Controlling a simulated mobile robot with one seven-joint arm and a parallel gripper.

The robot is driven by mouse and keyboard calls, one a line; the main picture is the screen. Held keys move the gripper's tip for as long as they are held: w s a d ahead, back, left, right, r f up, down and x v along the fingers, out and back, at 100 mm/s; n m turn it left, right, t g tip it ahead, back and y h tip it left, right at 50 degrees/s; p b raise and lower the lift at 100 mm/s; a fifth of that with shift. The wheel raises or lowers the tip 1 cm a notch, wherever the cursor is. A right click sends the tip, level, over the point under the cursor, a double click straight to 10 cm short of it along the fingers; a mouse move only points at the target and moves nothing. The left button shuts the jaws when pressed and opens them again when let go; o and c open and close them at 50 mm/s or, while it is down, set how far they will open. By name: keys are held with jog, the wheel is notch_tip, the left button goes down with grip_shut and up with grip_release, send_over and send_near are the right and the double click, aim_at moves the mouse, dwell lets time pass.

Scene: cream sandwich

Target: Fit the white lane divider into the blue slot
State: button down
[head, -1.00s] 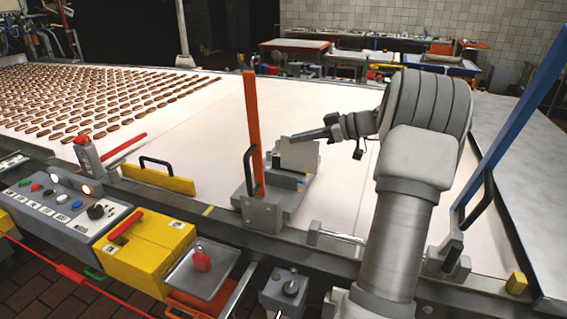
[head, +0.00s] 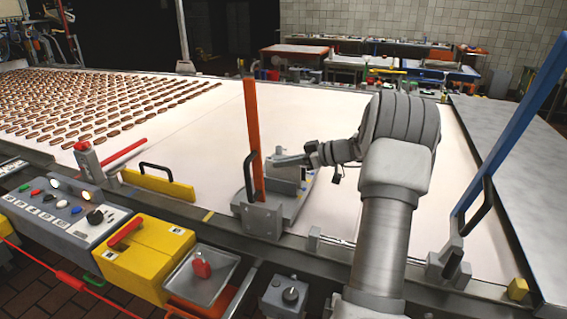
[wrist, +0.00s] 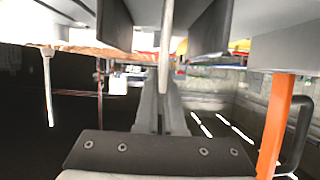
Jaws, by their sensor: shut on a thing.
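My gripper (head: 278,161) is at the grey fixture beside the upright orange bar (head: 253,140). It is shut on a thin pale plate, which looks like the white lane divider. In the wrist view the divider (wrist: 166,45) shows edge-on between the two dark fingers. In the head view the gripper and fixture mostly hide it. A small blue patch (head: 304,185) shows on the fixture beneath the gripper. I cannot tell whether it is the blue slot, or whether the divider touches it.
A tall blue bar (head: 515,130) leans up from a clamp at the right. The orange bar also stands close at right in the wrist view (wrist: 273,135). Rows of brown biscuits (head: 90,105) cover the left of the white belt (head: 240,95). The belt's middle is clear.

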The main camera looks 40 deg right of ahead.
jog(key=shift+f+b, duration=0.6)
jog(key=shift+b, duration=0.55)
jog(key=c, duration=1)
grip_release()
jog(key=shift+r+p, duration=0.15)
jog(key=shift+p, duration=0.15)
jog(key=r+p, duration=0.1)
jog(key=p, duration=0.1)
jog(key=shift+r+p, duration=0.3)
jog(key=shift+p, duration=0.05)
jog(key=v, duration=0.8)
jog(key=b+v, duration=0.1)
jog(key=v, duration=0.3)
jog(key=shift+f, duration=0.35)
